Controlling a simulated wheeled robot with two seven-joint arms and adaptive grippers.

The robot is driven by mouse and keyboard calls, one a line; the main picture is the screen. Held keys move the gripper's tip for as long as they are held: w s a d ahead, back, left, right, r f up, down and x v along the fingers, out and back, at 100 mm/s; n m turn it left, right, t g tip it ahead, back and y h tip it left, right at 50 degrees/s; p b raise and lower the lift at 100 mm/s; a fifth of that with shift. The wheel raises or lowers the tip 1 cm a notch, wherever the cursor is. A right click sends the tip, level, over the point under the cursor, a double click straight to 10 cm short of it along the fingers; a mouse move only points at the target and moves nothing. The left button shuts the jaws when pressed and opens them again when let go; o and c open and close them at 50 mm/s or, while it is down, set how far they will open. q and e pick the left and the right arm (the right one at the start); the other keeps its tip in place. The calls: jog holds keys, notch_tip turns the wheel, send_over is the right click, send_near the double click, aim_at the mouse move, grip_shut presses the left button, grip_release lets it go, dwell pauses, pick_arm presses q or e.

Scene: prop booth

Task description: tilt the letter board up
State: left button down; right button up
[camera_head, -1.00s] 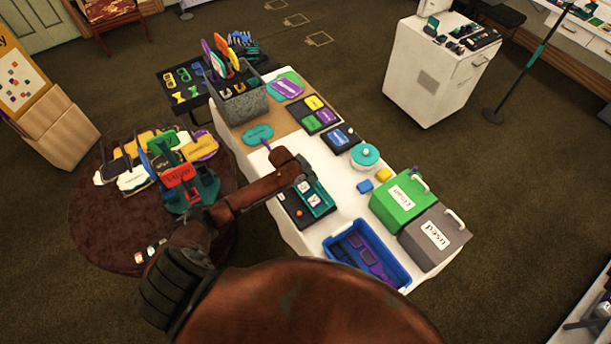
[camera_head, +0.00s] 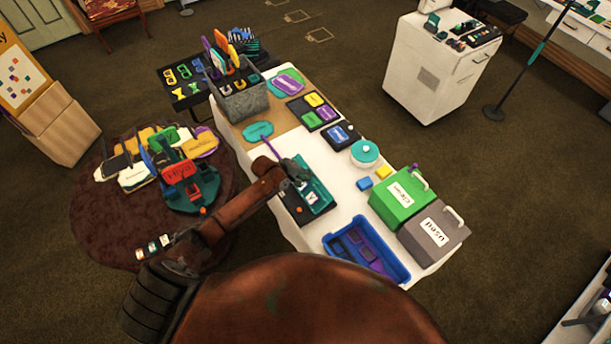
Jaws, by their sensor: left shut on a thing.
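The letter board (camera_head: 321,201) is a small teal panel with white tiles on its face. It sits on a dark base (camera_head: 296,211) with an orange knob, near the left edge of the white table. Its far edge looks raised from the base, so the board appears tilted. My left gripper (camera_head: 296,172), dark at the end of the rust-brown arm, is shut at the far left end of the board. The fingertips are small and partly hidden against the board. My right gripper is not in view.
A blue tray (camera_head: 399,272), a green box (camera_head: 377,207) and a grey box (camera_head: 411,238) stand at the near right. A teal-lidded round tub (camera_head: 364,149) stands behind the board.

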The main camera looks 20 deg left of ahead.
pick_arm(q)
jog(key=shift+s+f, duration=0.1)
jog(key=c, duration=2)
grip_release()
jog(key=shift+c, duration=0.2)
jog(key=v, duration=1.2)
